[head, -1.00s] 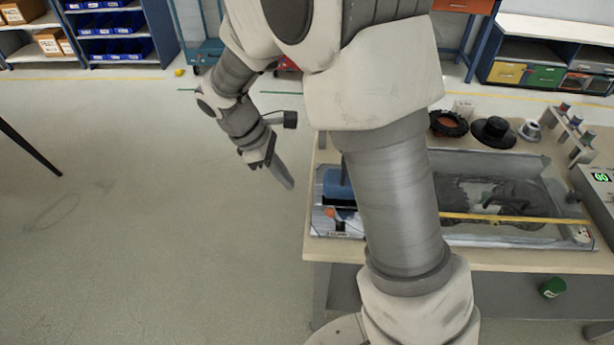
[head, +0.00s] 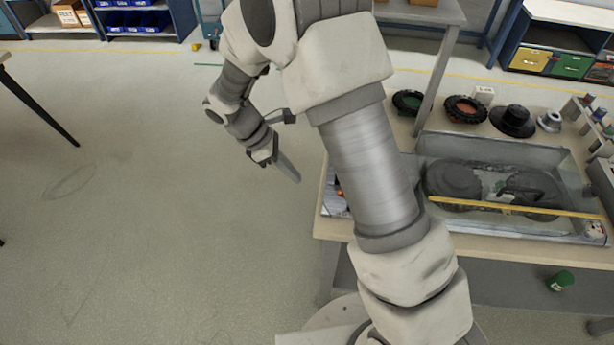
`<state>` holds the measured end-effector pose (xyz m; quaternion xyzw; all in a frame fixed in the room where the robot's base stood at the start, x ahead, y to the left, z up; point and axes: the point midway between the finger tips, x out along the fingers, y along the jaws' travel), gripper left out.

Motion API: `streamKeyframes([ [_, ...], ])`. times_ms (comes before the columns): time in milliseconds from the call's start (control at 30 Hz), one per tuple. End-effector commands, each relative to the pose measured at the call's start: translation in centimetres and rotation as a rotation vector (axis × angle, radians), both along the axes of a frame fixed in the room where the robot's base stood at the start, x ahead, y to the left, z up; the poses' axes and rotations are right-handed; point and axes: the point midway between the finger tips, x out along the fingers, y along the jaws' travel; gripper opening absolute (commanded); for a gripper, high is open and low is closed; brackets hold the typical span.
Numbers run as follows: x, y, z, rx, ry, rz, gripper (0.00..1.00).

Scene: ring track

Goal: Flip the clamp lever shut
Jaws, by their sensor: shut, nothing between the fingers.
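My gripper (head: 290,172) hangs over open floor left of the workbench, its fingers closed together and holding nothing. It is apart from the bench. On the bench (head: 333,231) lies a shallow metal tray with a clear cover (head: 490,148). Inside it are a dark round disc (head: 452,180) and a black part with a handle-like shape (head: 525,193) over another disc. A yellow bar (head: 470,206) crosses its front. My arm covers the tray's left part, where only a small red-orange bit shows. I cannot make out a clamp lever for certain.
Rings (head: 465,109), a black flanged hub (head: 512,121) and a grey hub (head: 549,121) stand along the bench's back. A green can (head: 560,281) is below the front edge. Open floor (head: 140,220) fills the left. A dark table leg (head: 45,108) stands far left.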

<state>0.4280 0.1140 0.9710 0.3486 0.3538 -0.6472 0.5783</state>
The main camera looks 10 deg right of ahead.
Motion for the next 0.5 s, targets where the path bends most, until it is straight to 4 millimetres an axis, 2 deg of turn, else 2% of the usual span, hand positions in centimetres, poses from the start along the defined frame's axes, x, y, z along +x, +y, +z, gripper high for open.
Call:
streamKeyframes([
  [400, -0.9, -4.4, -7.5, -0.003, 0.005, -0.002, 0.00],
  [500, -0.9, -6.0, -6.8, 0.000, 0.000, -0.004, 0.00],
])
